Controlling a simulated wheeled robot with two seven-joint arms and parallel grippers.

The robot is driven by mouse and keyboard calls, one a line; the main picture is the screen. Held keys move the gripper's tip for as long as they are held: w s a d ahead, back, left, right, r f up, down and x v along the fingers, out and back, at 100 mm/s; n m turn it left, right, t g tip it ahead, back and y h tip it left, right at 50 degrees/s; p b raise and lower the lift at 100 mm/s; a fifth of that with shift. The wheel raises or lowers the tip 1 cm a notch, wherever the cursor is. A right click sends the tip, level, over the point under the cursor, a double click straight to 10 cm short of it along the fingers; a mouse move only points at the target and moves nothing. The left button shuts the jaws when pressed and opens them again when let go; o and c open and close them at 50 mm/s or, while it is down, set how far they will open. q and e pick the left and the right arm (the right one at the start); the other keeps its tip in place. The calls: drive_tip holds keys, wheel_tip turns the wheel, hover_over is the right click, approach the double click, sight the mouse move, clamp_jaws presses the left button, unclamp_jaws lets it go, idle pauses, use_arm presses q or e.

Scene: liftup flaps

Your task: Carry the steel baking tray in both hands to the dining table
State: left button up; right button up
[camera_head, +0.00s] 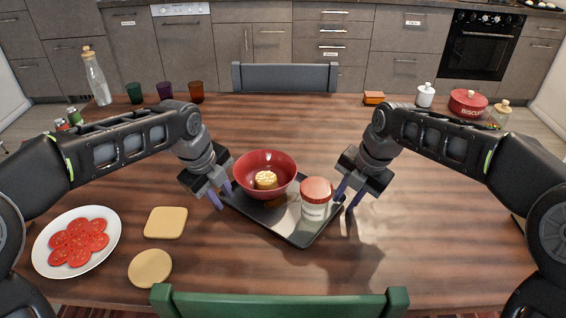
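The dark steel baking tray (288,232) lies flat on the wooden dining table (400,265). It holds a red bowl (265,162) with a yellowish food piece inside, and a white jar with a red-orange lid (316,199). My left gripper (224,196) is at the tray's left corner, its fingers spread apart near the rim. My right gripper (345,198) is at the tray's right corner, beside the jar, its fingers also apart. Contact between the fingers and the rim is hard to make out.
A plate of tomato slices (45,262) and two pale boards (166,223) are at left. Cups (165,91) and a bottle (96,78) stand at the back left, pots (467,103) at the back right. Green (280,303) and grey (285,77) chairs flank the table. The right front is clear.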

use_arm(q)
drive_tip(key=v, duration=1.1)
drive_tip(key=shift+r, duration=0.2)
use_arm(e)
drive_tip(key=v, duration=1.2)
